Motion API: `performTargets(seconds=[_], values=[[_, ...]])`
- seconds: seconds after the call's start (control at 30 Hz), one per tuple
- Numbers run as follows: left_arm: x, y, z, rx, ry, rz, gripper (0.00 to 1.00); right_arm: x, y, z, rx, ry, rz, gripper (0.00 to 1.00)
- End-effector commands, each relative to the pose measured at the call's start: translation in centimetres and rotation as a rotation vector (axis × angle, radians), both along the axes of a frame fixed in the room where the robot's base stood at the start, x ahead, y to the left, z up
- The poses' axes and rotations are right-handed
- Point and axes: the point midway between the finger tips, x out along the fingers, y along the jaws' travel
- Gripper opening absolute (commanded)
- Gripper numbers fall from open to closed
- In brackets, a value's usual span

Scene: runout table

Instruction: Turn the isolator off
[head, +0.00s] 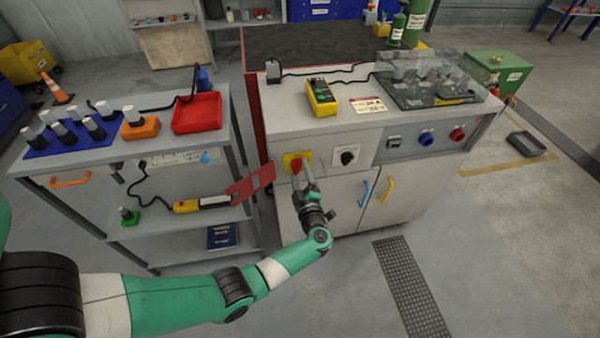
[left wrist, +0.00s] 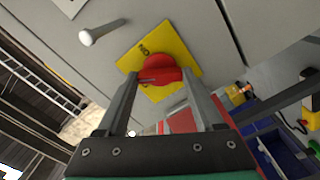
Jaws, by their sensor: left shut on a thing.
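The isolator is a red rotary knob (head: 296,165) on a yellow plate (head: 305,156) on the front face of the grey cabinet (head: 320,205). My left gripper (head: 302,175) reaches up to it from the front. In the left wrist view the red knob (left wrist: 157,70) lies between the two fingers of my left gripper (left wrist: 160,82), which is shut on it. The yellow plate (left wrist: 183,52) shows behind it with dark lettering that I cannot read in full. The knob's exact turned position is hard to tell. My right gripper is not in view.
A black rotary switch (head: 348,157) sits just right of the isolator. Blue (head: 426,138) and red (head: 457,134) controls are farther right. A red slotted panel (head: 250,185) is close on the left. The floor in front is clear.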

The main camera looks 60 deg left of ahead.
Motion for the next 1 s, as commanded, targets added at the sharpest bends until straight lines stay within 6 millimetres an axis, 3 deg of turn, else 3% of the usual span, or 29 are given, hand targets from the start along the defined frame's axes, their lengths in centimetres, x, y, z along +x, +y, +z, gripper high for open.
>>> performTargets(seconds=[0.5, 1.0], values=[[0.0, 0.0, -0.1, -0.101, -0.414, 0.001, 0.13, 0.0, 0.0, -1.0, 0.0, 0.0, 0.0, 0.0], [0.0, 0.0, -0.1, -0.136, -0.55, 0.0, 0.13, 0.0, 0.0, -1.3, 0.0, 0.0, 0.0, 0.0]])
